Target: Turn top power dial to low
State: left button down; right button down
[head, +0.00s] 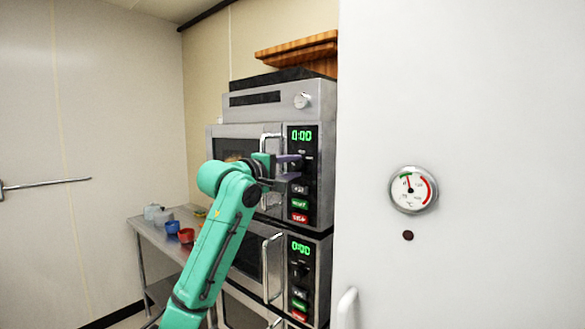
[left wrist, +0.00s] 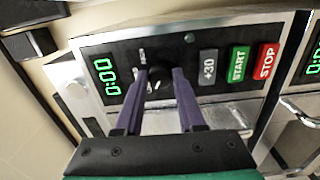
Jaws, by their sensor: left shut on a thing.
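The fingers mostly hide the dial in the head view. My right gripper is not in view.
The +30 (left wrist: 208,67), START (left wrist: 239,64) and STOP (left wrist: 266,61) buttons lie close beside the dial. A handle (head: 270,262) sticks out from the lower microwave. A white door with a gauge (head: 413,190) stands at right. Small pots (head: 186,235) stand on a steel table at left.

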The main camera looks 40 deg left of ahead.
pick_arm(q)
jog(key=shift+n, duration=0.3)
jog(key=c, duration=0.5)
grip_release()
jog(key=shift+a, duration=0.1)
jog(key=shift+s+f, duration=0.1)
jog(key=shift+s, duration=0.1)
jog(key=s+b, duration=0.7)
jog(key=s, duration=0.7)
